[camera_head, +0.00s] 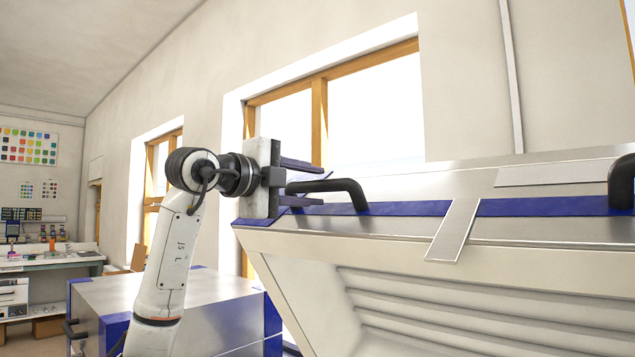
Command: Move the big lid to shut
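The big lid (400,234) of the kiln stands raised and tilted, with its pale ridged inner side facing down toward me. A blue band runs along its metal edge. A black handle (345,187) sits on the lid near its left end. My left gripper (316,183) is at this handle, with its two dark fingers apart, one above and one below the handle's left part in the picture. I cannot tell whether they touch it. The lower kiln body under the lid is not clearly visible. My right gripper is out of view.
A second black handle (622,183) shows at the right edge. A metal strap (455,232) crosses the lid's edge. A metal box with blue corners (232,305) stands at lower left. A workbench (50,262) is farther back, and windows line the wall.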

